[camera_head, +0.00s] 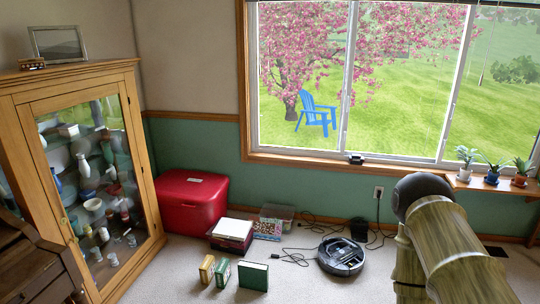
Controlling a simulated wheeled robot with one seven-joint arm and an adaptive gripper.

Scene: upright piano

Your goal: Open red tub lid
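The red tub (187,205) sits on the carpet against the green wall, just right of the glass-front cabinet. Its red lid (191,187) lies closed on top, with a small pale label or handle mark near the back edge. My arm shows at the lower right, well apart from the tub. My gripper is not in view.
A wooden glass cabinet (135,245) stands left of the tub. Books (253,275), a stack of books (231,233), a clear bin (277,213), cables and a round robot vacuum (341,256) lie on the floor. Carpet in front is partly free.

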